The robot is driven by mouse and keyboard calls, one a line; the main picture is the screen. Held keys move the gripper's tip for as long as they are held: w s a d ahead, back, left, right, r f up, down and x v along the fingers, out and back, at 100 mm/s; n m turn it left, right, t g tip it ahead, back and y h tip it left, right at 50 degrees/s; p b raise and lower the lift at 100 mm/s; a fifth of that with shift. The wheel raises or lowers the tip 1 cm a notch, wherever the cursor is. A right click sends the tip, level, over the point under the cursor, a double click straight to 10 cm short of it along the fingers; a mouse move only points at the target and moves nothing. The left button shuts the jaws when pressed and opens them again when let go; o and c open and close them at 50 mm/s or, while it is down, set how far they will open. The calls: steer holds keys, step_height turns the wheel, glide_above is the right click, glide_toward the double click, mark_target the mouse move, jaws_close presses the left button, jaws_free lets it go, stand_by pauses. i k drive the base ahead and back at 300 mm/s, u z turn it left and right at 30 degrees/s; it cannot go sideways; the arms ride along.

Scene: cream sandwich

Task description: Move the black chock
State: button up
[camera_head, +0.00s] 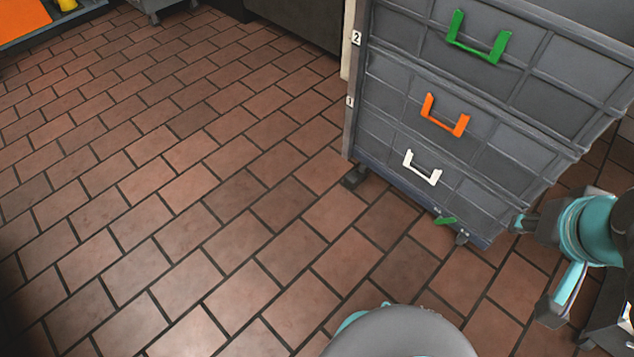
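I cannot make out the black chock for certain. A small dark block (355,176) sits on the floor at the front left corner of the grey drawer cabinet (470,160); it may be a chock or a caster. The end of my teal and grey arm shows at the right edge, just right of the cabinet's lower corner. Dark parts stick out from it to the left and downward, but which are fingers is unclear. I see nothing held there.
The cabinet has green (478,50), orange (444,121) and white (422,172) handles, and a green tab (445,221) near its base. The brick floor (180,200) to the left is clear. An orange surface (20,20) is at the top left.

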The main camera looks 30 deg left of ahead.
mark_target(351, 180)
steer(key=u, duration=1.35)
steer(key=i, duration=0.1)
steer(key=z, duration=0.45)
steer(key=k, duration=0.65)
steer(key=z, duration=0.4)
steer(key=i, duration=1.35)
steer(key=z, duration=0.35)
